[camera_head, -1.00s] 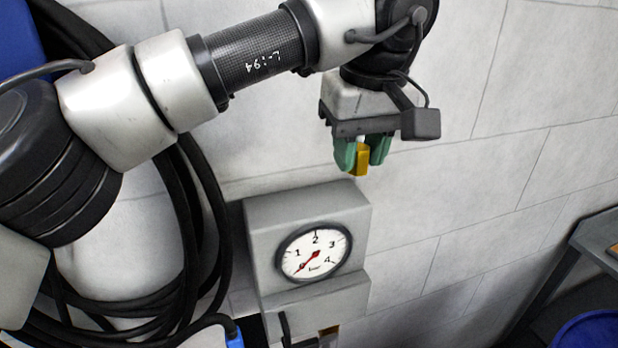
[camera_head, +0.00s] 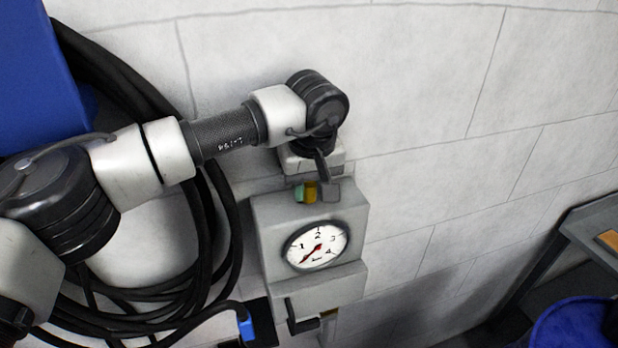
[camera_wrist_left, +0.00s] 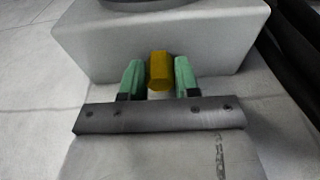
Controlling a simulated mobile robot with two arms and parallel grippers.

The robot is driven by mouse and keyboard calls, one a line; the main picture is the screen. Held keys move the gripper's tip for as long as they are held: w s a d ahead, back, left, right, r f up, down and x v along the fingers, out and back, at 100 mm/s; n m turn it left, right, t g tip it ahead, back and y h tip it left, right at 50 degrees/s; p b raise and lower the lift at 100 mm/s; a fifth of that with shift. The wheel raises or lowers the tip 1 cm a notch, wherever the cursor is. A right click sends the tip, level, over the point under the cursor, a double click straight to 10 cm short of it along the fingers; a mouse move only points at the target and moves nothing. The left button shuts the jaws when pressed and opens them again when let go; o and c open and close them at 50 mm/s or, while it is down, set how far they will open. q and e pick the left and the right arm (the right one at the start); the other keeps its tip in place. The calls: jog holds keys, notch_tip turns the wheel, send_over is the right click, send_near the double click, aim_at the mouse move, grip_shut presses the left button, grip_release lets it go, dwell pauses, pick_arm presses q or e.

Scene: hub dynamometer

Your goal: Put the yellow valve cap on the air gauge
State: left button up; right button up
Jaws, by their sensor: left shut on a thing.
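The air gauge (camera_head: 316,245) is a grey box with a round white dial and a red needle, fixed at the wall. My left gripper (camera_head: 308,193) is at the top of the gauge box in the head view, its green fingers pointing down. The yellow valve cap (camera_head: 311,192) is between the fingers, partly hidden by the wrist. In the left wrist view the cap (camera_wrist_left: 161,72) sits between the two green fingertips (camera_wrist_left: 159,76), with the grey gauge box (camera_wrist_left: 100,45) just beyond. I cannot tell whether the cap touches the box. My right gripper is not in view.
Black hoses (camera_head: 205,240) hang in coils left of the gauge. A black handle (camera_head: 302,318) sticks out below the dial. A grey table (camera_head: 590,230) and a blue bin (camera_head: 575,325) stand at the right. The wall between is clear.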

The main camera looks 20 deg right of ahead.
pick_arm(q)
jog(key=o, duration=0.9)
jog(key=shift+f, duration=0.1)
jog(key=shift+r, duration=0.2)
jog(key=shift+s+r+b, duration=0.3)
jog(key=shift+r+b, duration=0.45)
jog(key=shift+r, duration=1.2)
jog(key=shift+s+r+b, duration=0.35)
jog(key=shift+r+b, duration=0.45)
jog(key=shift+r, duration=1.2)
jog(key=shift+s+r+b, duration=0.3)
jog(key=shift+r+b, duration=0.45)
jog(key=shift+r, duration=1.2)
